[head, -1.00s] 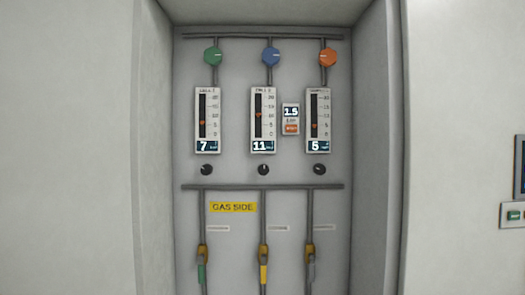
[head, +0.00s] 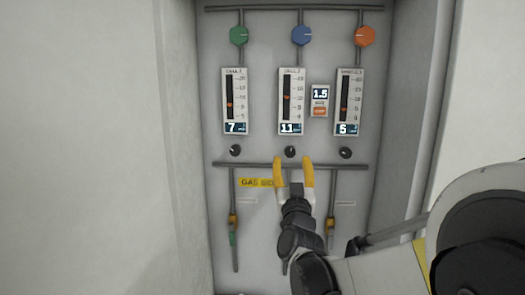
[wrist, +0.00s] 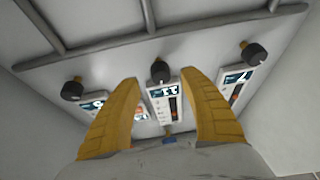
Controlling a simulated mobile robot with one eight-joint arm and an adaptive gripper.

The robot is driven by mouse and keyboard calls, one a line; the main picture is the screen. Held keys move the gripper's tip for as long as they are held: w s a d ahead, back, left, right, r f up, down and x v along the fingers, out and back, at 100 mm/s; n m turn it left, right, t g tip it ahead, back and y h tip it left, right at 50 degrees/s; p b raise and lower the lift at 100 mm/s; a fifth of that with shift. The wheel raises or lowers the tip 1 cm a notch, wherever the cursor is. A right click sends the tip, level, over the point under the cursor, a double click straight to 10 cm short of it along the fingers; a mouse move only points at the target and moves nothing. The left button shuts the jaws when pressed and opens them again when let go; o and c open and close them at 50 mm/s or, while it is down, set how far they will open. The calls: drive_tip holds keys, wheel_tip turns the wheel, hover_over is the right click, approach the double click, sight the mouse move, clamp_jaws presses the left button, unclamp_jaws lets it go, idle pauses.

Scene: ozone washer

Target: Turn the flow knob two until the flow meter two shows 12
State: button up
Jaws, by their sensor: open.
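Flow meter two (head: 291,101), the middle white gauge, reads 11 in the head view; its display shows upside down in the wrist view (wrist: 166,91). Flow knob two (head: 290,152) is the small black knob below it. My gripper (head: 293,159) is open, with yellow fingers pointing up at the panel just under that knob. In the wrist view the knob (wrist: 160,72) appears between and slightly beyond the open fingertips (wrist: 159,79). I see no finger touching it.
Similar black knobs sit at left (head: 235,151) and right (head: 345,153), under gauges reading 7 (head: 234,101) and 5 (head: 349,102). A horizontal pipe (head: 240,165) runs just below the knobs. A small 1.5 display (head: 320,94) stands beside meter two.

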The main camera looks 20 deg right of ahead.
sight(290, 155)
drive_tip(key=shift+x, duration=2.25)
clamp_jaws()
